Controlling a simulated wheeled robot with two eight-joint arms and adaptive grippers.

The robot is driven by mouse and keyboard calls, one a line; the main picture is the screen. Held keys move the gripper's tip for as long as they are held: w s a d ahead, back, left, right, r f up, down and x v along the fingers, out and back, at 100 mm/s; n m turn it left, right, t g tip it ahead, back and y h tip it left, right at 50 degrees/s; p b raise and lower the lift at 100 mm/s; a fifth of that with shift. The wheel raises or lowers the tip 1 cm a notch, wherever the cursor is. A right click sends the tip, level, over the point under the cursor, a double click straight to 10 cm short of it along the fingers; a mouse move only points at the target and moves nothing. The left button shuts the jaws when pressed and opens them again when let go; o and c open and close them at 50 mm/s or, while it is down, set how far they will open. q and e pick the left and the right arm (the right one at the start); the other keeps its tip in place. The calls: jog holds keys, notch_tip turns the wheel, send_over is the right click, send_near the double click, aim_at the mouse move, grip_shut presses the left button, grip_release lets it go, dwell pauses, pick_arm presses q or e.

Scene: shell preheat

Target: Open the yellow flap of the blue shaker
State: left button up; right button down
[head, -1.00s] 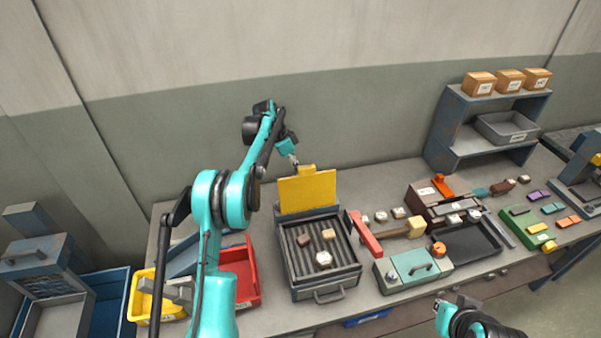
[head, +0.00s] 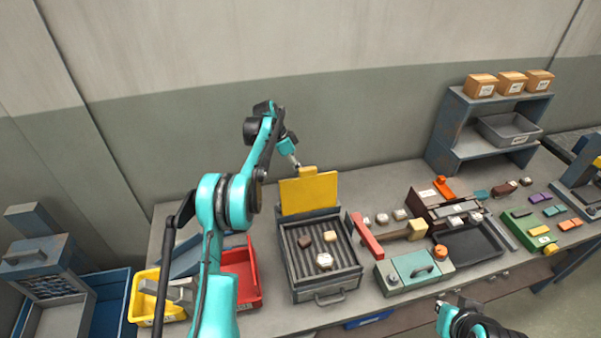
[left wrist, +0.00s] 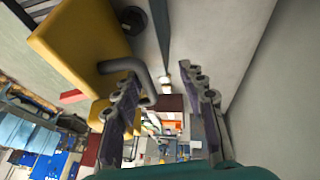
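The yellow flap (head: 308,194) stands raised at the back of a grey-looking box (head: 318,292) with a ridged bed, a front handle and a few small blocks on it. I see no clearly blue body on it. My left gripper (head: 295,162) is just above and behind the flap's top edge. In the left wrist view the flap (left wrist: 85,45) fills the upper left, with a bent grey handle (left wrist: 146,76) beside one finger. The left gripper (left wrist: 160,98) has its fingers apart; contact with the handle is unclear. My right gripper (head: 452,303) is low at the front, its fingers too small to judge.
Yellow (head: 143,308) and red (head: 257,292) bins stand left of the box. A red bar (head: 366,236), a teal-lidded box (head: 414,266) and a dark tray (head: 480,250) lie to its right. A shelf (head: 486,154) stands at the back right. The wall is close behind.

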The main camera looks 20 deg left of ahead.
pick_arm(q)
jog(key=shift+s+f, duration=0.1)
jog(key=shift+f, duration=0.25)
jog(key=v, duration=1.2)
jog(key=shift+r, duration=0.3)
jog(key=shift+d, duration=0.1)
